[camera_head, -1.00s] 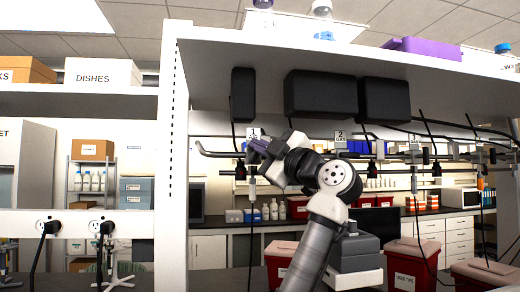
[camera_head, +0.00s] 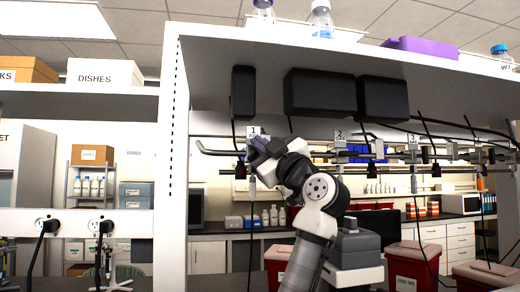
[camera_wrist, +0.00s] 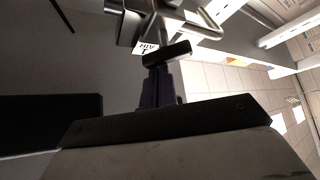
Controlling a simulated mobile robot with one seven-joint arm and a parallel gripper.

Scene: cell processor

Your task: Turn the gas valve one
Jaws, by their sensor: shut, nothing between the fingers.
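Gas valve one shows in the wrist view as a black bar handle (camera_wrist: 168,54) below a white label (camera_wrist: 145,48) with a 1 and "AIR". In the head view the label 1 (camera_head: 254,131) is visible, while the valve's handle is mostly hidden by my gripper. My gripper (camera_head: 256,147) is at the valve, just under the label. In the wrist view its dark fingers (camera_wrist: 158,86) are shut with nothing between them. Their tips are right at the handle; I cannot tell whether they touch it.
A bent metal pipe (camera_head: 215,153) sticks out left of the valve. Another valve label, number 2 (camera_head: 339,135), is to the right on the same rail. Black boxes (camera_head: 320,94) hang under the shelf above. A white post (camera_head: 174,180) stands at the left.

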